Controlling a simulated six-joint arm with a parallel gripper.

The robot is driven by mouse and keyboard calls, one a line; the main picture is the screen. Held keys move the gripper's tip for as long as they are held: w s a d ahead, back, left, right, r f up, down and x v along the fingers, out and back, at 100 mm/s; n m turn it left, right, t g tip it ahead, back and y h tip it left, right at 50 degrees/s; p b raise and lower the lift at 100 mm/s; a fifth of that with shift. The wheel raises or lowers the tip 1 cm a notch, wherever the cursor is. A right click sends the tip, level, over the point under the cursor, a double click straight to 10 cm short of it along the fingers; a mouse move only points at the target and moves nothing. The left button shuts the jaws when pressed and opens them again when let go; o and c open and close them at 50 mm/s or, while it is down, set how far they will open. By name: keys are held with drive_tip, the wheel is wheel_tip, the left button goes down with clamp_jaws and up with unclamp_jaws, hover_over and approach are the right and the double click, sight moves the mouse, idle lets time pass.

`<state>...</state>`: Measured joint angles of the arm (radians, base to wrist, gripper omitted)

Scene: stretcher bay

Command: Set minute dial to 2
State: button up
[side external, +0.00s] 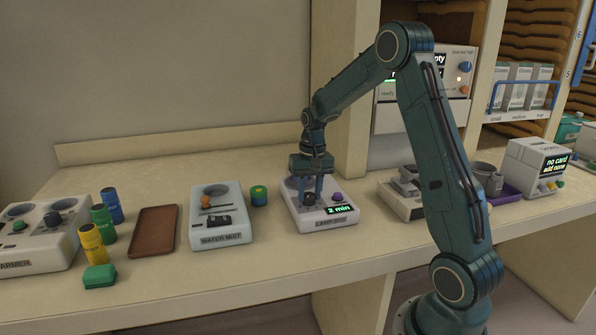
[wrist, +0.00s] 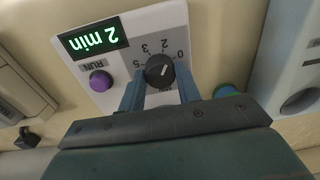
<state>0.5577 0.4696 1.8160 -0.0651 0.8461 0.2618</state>
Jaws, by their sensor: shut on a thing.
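The minute dial (wrist: 160,71) is a round black knob on a white device (wrist: 180,22), with printed numbers 0, 2, 3 and 5 around it. The green display (wrist: 93,40) reads "2 min", upside down in the wrist view; in the side view the display (side external: 340,209) reads the same. My gripper (wrist: 159,82) is shut on the dial, one finger on each side. In the side view my gripper (side external: 311,194) comes down from above onto the dial (side external: 309,199).
A purple RUN button (wrist: 100,81) sits beside the display. A brown tray (side external: 155,232) lies further left. Another device (side external: 400,205) stands to the right, behind my arm.

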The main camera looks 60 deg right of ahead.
sight(311, 194)
drive_tip(key=shift+n, duration=1)
drive_tip(key=o, duration=1)
drive_tip(key=shift+r, duration=0.15)
drive_tip(key=r, duration=1.3)
drive_tip(key=shift+s+d+r, duration=0.15)
drive_tip(key=shift+d+r, duration=0.1)
drive_tip(key=shift+r, duration=0.05)
